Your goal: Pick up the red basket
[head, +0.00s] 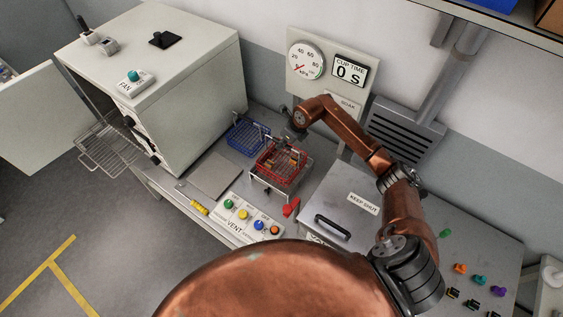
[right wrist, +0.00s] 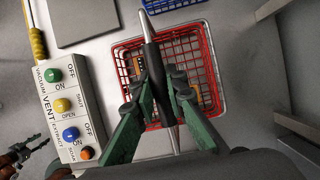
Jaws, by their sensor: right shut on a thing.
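The red basket (head: 278,168) is a wire basket on the metal bench in the head view, with a metal frame around or under it. It also shows in the right wrist view (right wrist: 213,72), with a few small brown and dark pieces inside. My right gripper (head: 289,137) is above the basket. In the right wrist view its green fingers (right wrist: 163,88) are shut on the dark grip of the basket's handle (right wrist: 150,52), hiding part of the basket. My left gripper (right wrist: 38,147) shows small at the lower left of that view; its opening is unclear.
A blue wire basket (head: 243,138) stands beside the red one. A white oven-like cabinet (head: 165,75) with an open door is at left. The button panel (head: 246,217) is in front; a lidded metal box (head: 350,205) is at right. A flat plate (head: 214,176) lies left.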

